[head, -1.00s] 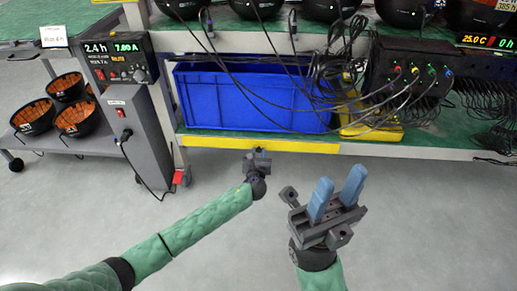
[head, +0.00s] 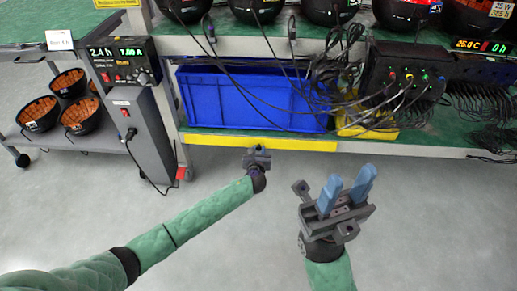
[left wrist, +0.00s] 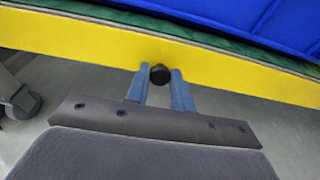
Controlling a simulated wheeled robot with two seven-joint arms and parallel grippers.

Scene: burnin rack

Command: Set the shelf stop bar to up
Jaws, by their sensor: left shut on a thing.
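The yellow shelf stop bar (head: 300,143) runs along the front edge of the lower shelf, in front of the blue crate (head: 245,98). In the left wrist view the bar (left wrist: 85,40) crosses the picture and has a black knob (left wrist: 159,74) on it. My left gripper (head: 256,152) is at the bar. In the left wrist view its blue fingers (left wrist: 160,84) are shut on the black knob, one on each side. My right gripper (head: 346,187) is open and empty, over the floor to the right, apart from the bar.
A yellow object (head: 366,130) and many cables (head: 330,75) lie right of the crate. A grey power post (head: 140,125) with a display stands at left. A low cart (head: 85,140) holds several black bowls. The floor in front is clear.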

